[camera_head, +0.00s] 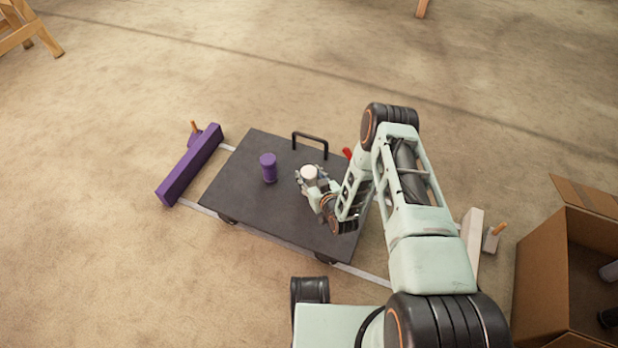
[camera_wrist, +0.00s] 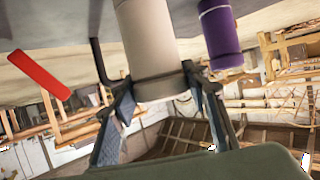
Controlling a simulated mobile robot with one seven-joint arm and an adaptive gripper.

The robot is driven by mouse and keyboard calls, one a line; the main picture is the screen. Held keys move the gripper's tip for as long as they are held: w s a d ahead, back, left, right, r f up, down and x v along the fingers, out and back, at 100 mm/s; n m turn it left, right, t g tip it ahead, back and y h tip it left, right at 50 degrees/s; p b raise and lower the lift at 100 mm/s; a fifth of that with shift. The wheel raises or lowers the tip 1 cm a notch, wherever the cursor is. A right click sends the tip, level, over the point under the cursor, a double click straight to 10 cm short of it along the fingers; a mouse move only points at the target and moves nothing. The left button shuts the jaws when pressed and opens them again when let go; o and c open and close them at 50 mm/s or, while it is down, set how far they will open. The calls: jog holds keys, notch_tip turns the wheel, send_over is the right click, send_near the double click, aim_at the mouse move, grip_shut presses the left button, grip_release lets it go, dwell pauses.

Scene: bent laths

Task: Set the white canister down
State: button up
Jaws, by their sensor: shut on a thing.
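The white canister (camera_head: 309,173) is between the fingers of my gripper (camera_head: 313,187), over the dark flat platform (camera_head: 270,215). In the wrist view the canister (camera_wrist: 150,45) is a pale cylinder with a wider band at one end, and my gripper (camera_wrist: 163,100) is shut on it at that band. The canister's far end runs out of the wrist picture, so I cannot tell whether it touches the platform. A purple canister (camera_head: 268,168) stands upright on the platform to the left, apart from the white one.
A black handle (camera_head: 310,138) rises at the platform's back edge, with a red piece (camera_head: 347,153) near it. A purple beam (camera_head: 189,165) lies along the left side. An open cardboard box (camera_head: 540,270) is at the right. The platform's front left is clear.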

jog(key=shift+f, duration=0.35)
jog(key=shift+f, duration=0.15)
jog(key=o, duration=1.3)
jog(key=shift+o, duration=0.2)
